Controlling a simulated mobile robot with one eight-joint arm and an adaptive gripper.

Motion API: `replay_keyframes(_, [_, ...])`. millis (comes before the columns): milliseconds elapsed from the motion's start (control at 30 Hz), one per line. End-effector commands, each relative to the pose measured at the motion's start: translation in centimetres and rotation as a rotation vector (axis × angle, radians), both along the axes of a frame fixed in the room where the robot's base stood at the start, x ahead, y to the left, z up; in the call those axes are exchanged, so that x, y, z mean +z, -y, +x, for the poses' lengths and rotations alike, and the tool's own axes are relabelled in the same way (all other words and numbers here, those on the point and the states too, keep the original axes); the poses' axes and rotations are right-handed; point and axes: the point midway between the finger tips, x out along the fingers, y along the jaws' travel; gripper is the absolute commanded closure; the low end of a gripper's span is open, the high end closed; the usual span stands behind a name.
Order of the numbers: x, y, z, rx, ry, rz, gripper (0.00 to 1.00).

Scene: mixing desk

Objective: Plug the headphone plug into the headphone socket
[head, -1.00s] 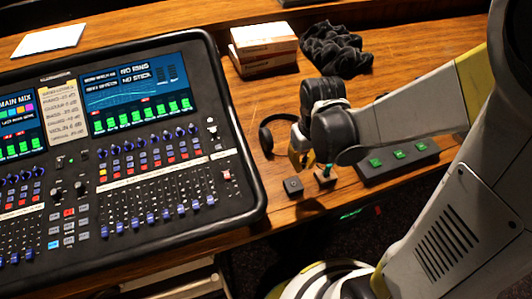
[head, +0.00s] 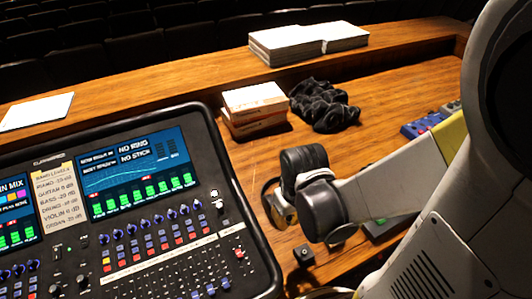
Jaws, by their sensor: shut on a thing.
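My gripper (head: 281,212) is right of the mixing desk (head: 235,170), above the wooden table. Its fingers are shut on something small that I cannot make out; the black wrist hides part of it. A dark curved band (head: 266,189), which looks like part of the headphones, shows just left of and behind the fingers. The headphone plug itself cannot be made out. A small dark box (head: 304,255) stands on the table below my gripper, apart from it. I cannot tell whether it carries the headphone socket.
Stacked boxes (head: 255,105) and a crumpled black cloth (head: 325,107) lie behind my gripper. White stacks (head: 308,42) stand on the raised back ledge. A blue device (head: 423,125) is at the right. Another dark item (head: 322,293) is cut off at the bottom edge. Bare table lies right of the cloth.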

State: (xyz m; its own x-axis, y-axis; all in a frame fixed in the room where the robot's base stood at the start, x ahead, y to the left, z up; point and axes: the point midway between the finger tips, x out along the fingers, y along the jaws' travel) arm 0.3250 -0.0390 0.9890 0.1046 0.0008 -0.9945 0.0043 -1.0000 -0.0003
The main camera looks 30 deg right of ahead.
Motion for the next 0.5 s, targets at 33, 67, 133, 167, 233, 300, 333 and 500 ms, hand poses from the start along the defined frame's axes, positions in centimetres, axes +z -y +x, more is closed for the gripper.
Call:
replay_keyframes(33, [0.7,-0.7,0.9,0.006,0.000,-0.001,1.00])
replay_keyframes(67, [0.9,-1.1,1.4,0.006,0.000,-0.001,1.00])
replay_keyframes(133, [1.4,-1.9,2.5,0.005,0.000,-0.001,1.00])
replay_keyframes(167, [1.7,-2.3,3.0,0.005,0.000,-0.001,1.00])
replay_keyframes(233, [2.2,-3.2,4.2,0.005,0.000,-0.002,1.00])
replay_keyframes(300, [2.7,-4.0,5.4,0.004,0.000,-0.001,1.00])
replay_keyframes(333, [3.0,-4.4,5.9,0.004,0.000,-0.001,1.00])
replay_keyframes(500, [4.3,-6.5,8.7,0.003,0.000,0.000,1.00])
